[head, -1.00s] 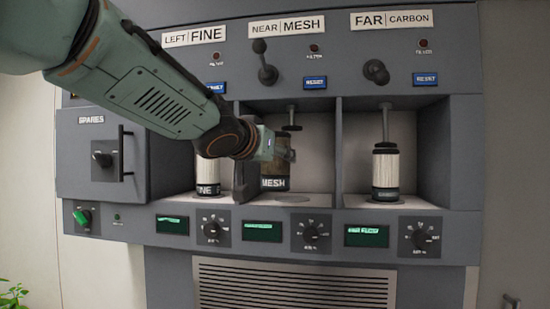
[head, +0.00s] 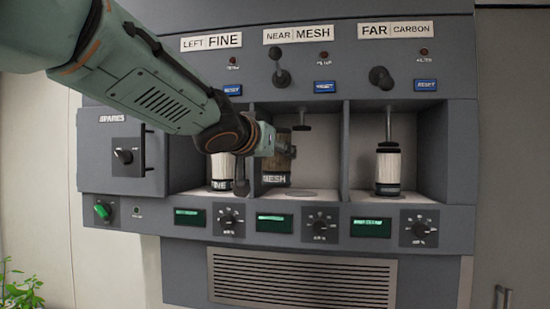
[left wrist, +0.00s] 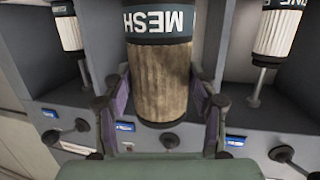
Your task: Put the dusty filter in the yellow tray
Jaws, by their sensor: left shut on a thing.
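The dusty filter (head: 277,167) is a cylinder with brown, stained pleats and a dark MESH band. It is upright in front of the middle bay, left of that bay's plunger. My left gripper (head: 284,142) is shut on its upper part. In the left wrist view the filter (left wrist: 160,82) stands between the two fingers, with its band at the top of the picture. The yellow tray is not in view. My right gripper is not in view.
A clean FINE filter (head: 222,172) stands in the left bay, partly behind my arm. A clean CARBON filter (head: 388,168) stands in the right bay. Walls divide the bays. The spares door (head: 124,155) is at left. A plant (head: 20,287) is at lower left.

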